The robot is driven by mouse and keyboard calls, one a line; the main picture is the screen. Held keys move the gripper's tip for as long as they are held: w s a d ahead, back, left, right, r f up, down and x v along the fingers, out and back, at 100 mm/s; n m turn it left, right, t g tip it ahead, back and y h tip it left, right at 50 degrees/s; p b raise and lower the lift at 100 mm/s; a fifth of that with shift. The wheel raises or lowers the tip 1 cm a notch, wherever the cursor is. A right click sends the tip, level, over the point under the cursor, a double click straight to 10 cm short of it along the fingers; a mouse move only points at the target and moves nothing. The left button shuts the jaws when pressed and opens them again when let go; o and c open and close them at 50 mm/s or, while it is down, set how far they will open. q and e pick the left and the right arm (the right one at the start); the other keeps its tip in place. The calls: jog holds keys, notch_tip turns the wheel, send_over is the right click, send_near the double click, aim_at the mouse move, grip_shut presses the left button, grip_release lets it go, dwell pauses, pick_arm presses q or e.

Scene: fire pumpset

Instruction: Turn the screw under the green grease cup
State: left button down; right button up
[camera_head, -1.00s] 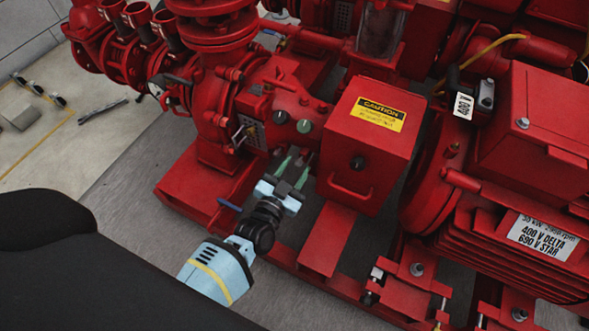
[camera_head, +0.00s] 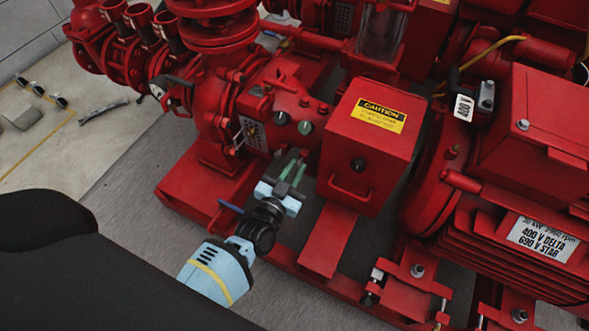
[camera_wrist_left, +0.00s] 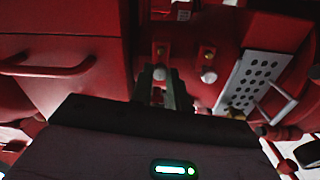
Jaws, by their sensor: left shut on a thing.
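The green grease cup (camera_head: 304,127) sits on the red pump housing, left of the red box with the caution label. A second, darker green cup (camera_head: 281,118) sits just to its left. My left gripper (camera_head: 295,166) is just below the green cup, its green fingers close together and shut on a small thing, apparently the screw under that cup. The fingertips hide the screw in the head view. In the left wrist view the fingers (camera_wrist_left: 163,92) reach up at a pale round knob (camera_wrist_left: 160,74), with another knob (camera_wrist_left: 208,76) to its right. My right gripper is not in view.
The caution box (camera_head: 368,150) with its handle stands close to the right of the gripper. A perforated plate (camera_wrist_left: 255,80) shows right of the knobs in the wrist view. The red base frame (camera_head: 322,240) runs below. Grey floor (camera_head: 120,185) is clear to the left.

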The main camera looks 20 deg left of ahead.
pick_arm(q)
jog(key=n, duration=0.7)
jog(key=shift+f+n, duration=0.1)
jog(key=shift+n, duration=0.8)
jog(key=n, duration=0.2)
jog(key=shift+n, duration=0.4)
jog(key=n+b, duration=0.1)
jog(key=n, duration=0.5)
jog(key=shift+b, duration=0.35)
jog(key=shift+n, duration=0.3)
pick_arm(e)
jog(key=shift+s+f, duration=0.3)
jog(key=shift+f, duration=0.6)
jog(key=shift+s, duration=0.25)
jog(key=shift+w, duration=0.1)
